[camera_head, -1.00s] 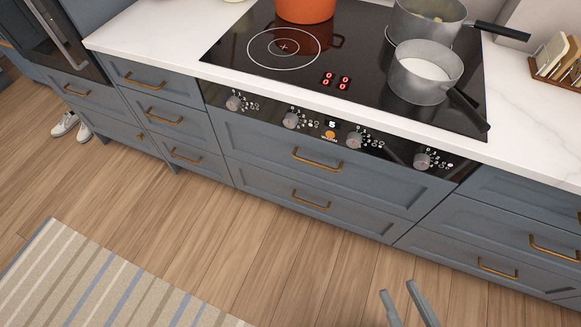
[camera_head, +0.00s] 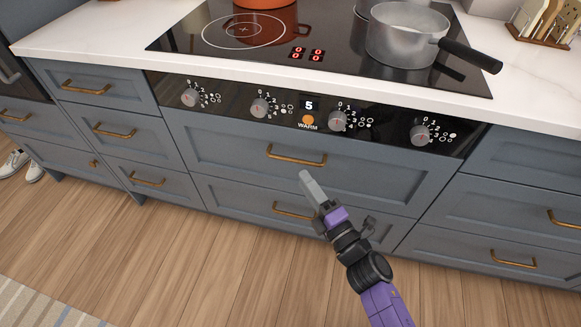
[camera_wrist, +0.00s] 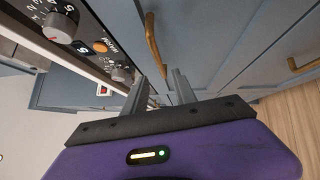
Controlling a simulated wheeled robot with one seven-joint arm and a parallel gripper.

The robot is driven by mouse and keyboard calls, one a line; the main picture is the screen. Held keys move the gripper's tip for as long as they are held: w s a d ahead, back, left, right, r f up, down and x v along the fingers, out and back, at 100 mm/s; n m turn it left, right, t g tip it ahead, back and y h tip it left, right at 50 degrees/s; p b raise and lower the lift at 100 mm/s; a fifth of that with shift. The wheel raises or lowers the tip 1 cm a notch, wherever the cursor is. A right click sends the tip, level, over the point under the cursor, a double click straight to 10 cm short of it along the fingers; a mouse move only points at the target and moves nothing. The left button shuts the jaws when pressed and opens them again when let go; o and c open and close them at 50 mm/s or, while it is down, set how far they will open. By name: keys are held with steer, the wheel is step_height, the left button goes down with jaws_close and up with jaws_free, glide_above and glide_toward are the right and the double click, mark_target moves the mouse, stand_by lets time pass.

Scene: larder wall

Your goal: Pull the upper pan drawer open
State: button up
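The upper pan drawer (camera_head: 370,180) is the wide blue-grey front under the hob's control panel, and it is shut. Its brass bar handle (camera_head: 296,156) runs across the upper middle of the front. My gripper (camera_head: 308,180) reaches up from below, with its tips just under the handle in the head view. In the wrist view my gripper (camera_wrist: 160,76) has its two fingers apart with nothing held. The handle (camera_wrist: 155,45) shows there just beyond the fingertips, roughly in line with the gap. Whether a finger touches it cannot be told.
The lower pan drawer (camera_head: 235,200) with its brass handle (camera_head: 292,211) sits directly below, partly behind my arm. The control panel (camera_head: 285,108) with knobs is above. A grey saucepan (camera_head: 405,35) stands on the hob, its handle pointing outward. The wooden floor (camera_head: 230,270) in front is clear.

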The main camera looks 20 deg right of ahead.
mark_target(291, 160)
steer(key=x, duration=0.8)
steer(key=shift+w, duration=0.2)
steer(key=shift+c, duration=0.2)
jaws_close()
stand_by(1.1)
